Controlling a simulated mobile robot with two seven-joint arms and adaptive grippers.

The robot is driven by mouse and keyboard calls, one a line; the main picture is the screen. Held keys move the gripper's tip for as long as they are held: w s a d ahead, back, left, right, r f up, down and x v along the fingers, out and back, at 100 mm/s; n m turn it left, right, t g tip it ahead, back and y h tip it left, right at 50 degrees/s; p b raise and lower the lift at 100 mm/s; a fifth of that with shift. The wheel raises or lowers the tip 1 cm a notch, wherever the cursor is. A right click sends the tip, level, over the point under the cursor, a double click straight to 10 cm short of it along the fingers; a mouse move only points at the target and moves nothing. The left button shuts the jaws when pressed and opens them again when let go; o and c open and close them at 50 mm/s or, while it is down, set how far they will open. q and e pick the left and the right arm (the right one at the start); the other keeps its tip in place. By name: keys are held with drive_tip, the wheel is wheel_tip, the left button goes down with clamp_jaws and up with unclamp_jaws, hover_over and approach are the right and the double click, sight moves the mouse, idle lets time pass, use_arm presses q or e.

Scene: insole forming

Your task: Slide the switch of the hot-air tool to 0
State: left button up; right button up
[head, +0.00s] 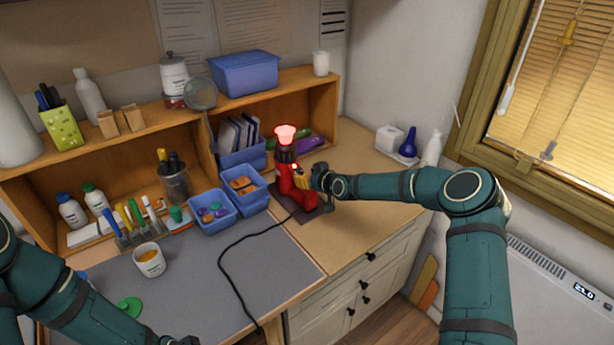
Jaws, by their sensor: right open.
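The red hot-air tool (284,180) stands upright on a dark mat (310,212) on the wooden worktop, its nozzle (285,134) glowing pinkish red at the top. My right gripper (314,178) is close against that right side, and is open. Its fingers partly hide the tool there. I cannot make out the switch or its position, nor whether the fingers touch it. Only a dark bit of my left gripper (182,341) shows at the bottom edge; its jaws are cut off.
A black cable (234,252) runs from the tool across the grey mat (190,285). Blue bins (212,213) stand left of the tool, with the wooden shelf (318,115) behind. A cup (149,260) and green lid (130,306) lie front left. The worktop (375,205) right of the tool is mostly clear.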

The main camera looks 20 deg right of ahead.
drive_tip(key=shift+w+a+f, duration=0.1)
drive_tip(key=shift+w, duration=0.15)
